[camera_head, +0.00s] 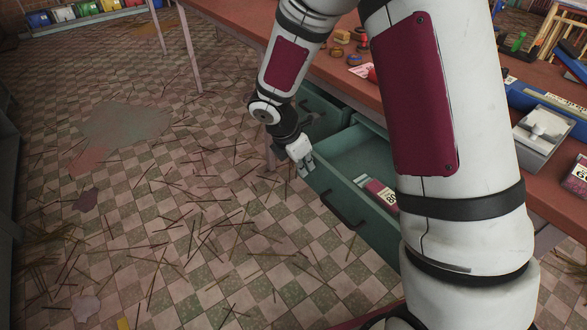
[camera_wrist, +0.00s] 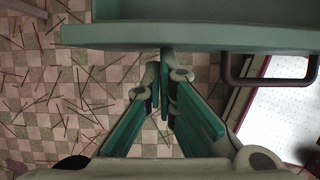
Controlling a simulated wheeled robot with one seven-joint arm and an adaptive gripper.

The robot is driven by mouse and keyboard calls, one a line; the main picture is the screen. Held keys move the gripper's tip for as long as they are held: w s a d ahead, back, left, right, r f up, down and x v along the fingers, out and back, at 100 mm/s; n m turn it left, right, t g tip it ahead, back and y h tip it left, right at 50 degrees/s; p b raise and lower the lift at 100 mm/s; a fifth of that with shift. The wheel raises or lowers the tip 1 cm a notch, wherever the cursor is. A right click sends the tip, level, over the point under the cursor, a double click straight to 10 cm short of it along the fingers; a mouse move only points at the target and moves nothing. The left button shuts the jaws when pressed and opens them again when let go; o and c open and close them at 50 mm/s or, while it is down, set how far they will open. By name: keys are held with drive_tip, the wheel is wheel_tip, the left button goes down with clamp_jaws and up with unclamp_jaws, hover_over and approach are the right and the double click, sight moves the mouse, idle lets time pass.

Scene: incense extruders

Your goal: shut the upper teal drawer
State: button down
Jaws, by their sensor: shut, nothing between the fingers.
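A teal drawer (camera_head: 345,208) is pulled out from under the reddish table, with a dark bar handle (camera_head: 342,212) on its front. I take it for the upper drawer; no drawer shows below it. A small magenta and white box lies inside. My gripper (camera_head: 306,168) is at the left end of the drawer front. In the wrist view the drawer front (camera_wrist: 190,38) runs across the top, with the handle (camera_wrist: 270,75) to the right. My gripper's fingertips (camera_wrist: 166,68) are together and empty at the front; I cannot tell whether they touch it.
Another teal drawer front (camera_head: 318,112) with a handle shows farther back, left of the open drawer. The table (camera_head: 345,75) carries small round items, a grey box (camera_head: 540,135) and blue trays. Thin sticks litter the checkered floor (camera_head: 200,190). The floor left of the drawer has free room.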

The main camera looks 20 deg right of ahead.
drive_tip(key=w+d+p, duration=0.2)
drive_tip(key=d, duration=0.5)
drive_tip(key=w+d+p, duration=0.2)
drive_tip(key=d, duration=0.5)
drive_tip(key=shift+w, duration=0.25)
